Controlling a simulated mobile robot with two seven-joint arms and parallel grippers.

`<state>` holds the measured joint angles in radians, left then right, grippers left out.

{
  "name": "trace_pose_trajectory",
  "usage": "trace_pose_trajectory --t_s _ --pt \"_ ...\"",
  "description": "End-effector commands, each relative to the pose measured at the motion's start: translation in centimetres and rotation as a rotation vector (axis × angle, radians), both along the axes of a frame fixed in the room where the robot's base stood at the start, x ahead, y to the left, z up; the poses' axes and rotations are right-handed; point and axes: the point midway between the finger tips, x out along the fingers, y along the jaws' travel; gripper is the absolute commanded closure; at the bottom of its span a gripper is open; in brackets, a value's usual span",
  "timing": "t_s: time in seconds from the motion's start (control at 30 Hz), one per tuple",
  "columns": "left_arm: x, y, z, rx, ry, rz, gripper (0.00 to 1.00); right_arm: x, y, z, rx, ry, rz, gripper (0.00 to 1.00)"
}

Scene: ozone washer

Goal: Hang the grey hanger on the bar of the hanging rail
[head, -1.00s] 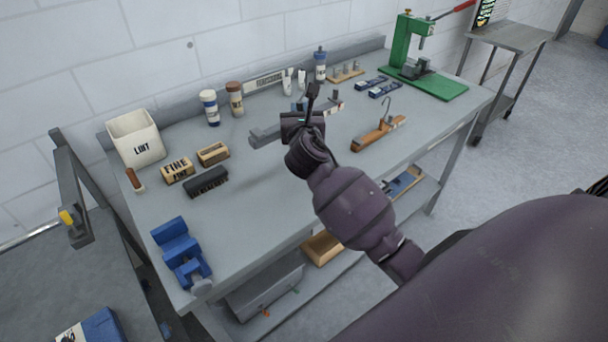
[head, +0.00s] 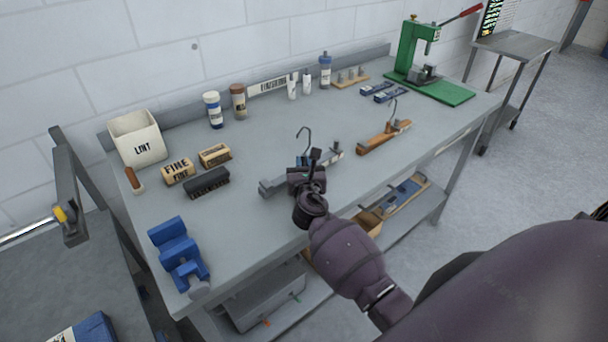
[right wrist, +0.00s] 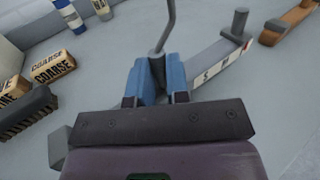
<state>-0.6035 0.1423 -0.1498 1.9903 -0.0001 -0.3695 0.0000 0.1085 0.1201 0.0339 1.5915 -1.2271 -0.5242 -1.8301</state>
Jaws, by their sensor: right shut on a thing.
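My right gripper (head: 308,168) is over the front half of the workbench, shut on the grey hanger (head: 274,186). The grey bar of the hanger sticks out on both sides of the fingers, and its thin hook (head: 301,133) points up. In the right wrist view, the blue fingertips (right wrist: 160,80) close around the base of the hook, with the grey bar (right wrist: 218,60) running off to the right. I cannot tell how high the hanger is above the bench. A silver bar with a yellow end (head: 25,231), which looks like the hanging rail's, shows at the left edge. My left gripper is out of view.
A wooden hanger (head: 378,140) lies on the workbench (head: 250,235), right of my gripper. A lint bin (head: 139,138), brush (head: 206,183), blocks and blue vise (head: 179,255) stand at left. Bottles and a green press (head: 408,58) stand at the back. The front middle is fairly clear.

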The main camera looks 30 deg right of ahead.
Motion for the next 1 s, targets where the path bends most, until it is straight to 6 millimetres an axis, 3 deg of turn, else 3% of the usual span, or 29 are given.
trace_pose_trajectory --t_s 0.03,0.17,0.63,0.67,0.8,1.0 --pt "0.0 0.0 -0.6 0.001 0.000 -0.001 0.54 0.0 0.0 -1.2 0.001 0.002 0.000 1.00" --pt "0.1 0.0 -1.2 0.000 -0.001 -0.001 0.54 0.0 0.0 -2.5 0.000 0.001 -0.001 1.00" --pt "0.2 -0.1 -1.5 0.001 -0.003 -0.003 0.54 0.0 0.0 -3.0 0.001 0.000 -0.001 1.00" --pt "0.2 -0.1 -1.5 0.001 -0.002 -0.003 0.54 0.0 0.0 -3.1 0.000 0.001 -0.001 0.82" --pt "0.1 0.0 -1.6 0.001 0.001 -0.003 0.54 0.0 0.0 -3.0 0.001 0.000 -0.001 0.61" --pt "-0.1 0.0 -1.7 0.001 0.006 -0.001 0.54 0.0 0.0 -3.0 0.001 0.000 -0.001 0.58"
